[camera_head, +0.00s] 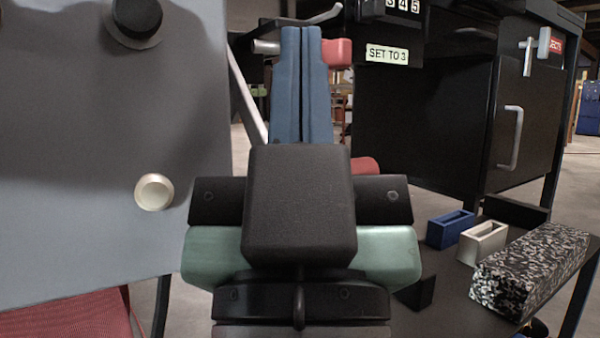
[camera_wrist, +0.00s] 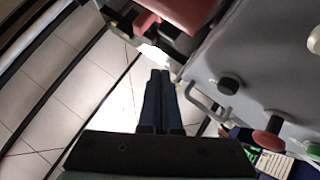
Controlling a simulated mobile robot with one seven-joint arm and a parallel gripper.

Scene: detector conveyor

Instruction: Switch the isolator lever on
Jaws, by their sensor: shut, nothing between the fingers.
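My gripper (camera_head: 301,35) has two long blue fingers pressed together with nothing between them; they point away from me. In the head view a red grip (camera_head: 337,53) shows just right of the fingertips, with a grey bar end on their left; the fingers hide what lies between.
A grey panel (camera_head: 90,130) with a black knob (camera_head: 137,18) and a cream button (camera_head: 153,191) stands close on the left. A black cabinet (camera_head: 425,120) stands at right. A speckled block (camera_head: 530,270), a blue holder (camera_head: 450,229) and a white holder (camera_head: 482,243) sit low right.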

